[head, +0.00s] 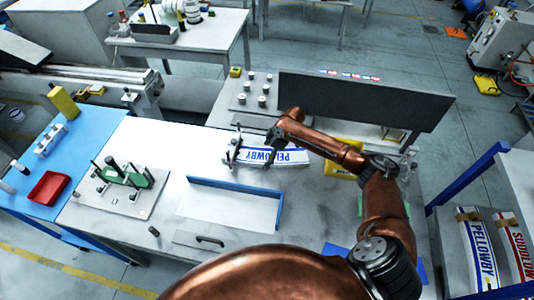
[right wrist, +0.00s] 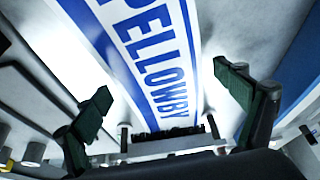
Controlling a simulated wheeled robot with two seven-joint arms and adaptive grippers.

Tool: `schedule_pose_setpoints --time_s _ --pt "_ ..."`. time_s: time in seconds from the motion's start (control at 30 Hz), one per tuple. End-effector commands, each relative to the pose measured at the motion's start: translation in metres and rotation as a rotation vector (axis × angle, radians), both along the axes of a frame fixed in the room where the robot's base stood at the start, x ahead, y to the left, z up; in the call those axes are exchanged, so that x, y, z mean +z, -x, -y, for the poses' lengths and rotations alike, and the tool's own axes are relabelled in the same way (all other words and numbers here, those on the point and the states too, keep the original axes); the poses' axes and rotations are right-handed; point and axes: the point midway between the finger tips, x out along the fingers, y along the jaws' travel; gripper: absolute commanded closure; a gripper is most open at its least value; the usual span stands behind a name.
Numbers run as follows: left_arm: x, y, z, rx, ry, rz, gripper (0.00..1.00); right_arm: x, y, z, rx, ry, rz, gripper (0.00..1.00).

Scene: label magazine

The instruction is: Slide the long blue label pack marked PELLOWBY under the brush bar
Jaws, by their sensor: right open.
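The long white and blue PELLOWBY label pack (head: 290,156) lies flat on the grey worktop in the head view. It fills the middle of the right wrist view (right wrist: 150,60), its lettering running toward a dark bristle strip on a metal bar (right wrist: 168,146), which looks like the brush bar. I cannot tell whether the pack's end touches the bristles. My left gripper is not in view.
A blue-edged tray (head: 234,184) lies in front of the pack. A dark upright panel (head: 360,98) stands behind my right arm. A plate with a green fixture (head: 128,178) is at left. Another PELLOWBY pack (head: 481,255) and a red-marked pack (head: 518,250) sit in the right rack.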

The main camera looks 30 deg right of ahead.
Motion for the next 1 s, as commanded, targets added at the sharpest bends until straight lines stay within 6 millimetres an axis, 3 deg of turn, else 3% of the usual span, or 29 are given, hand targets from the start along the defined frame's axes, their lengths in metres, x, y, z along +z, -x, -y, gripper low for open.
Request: schedule_pose_setpoints --time_s 0.13,1.0 --pt "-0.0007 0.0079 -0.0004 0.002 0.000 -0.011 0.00 0.0000 0.0002 -0.0001 0.000 0.000 0.000 0.10" --pt "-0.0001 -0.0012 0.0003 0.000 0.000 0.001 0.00 0.0003 0.0000 -0.0001 0.000 -0.001 0.001 0.70"
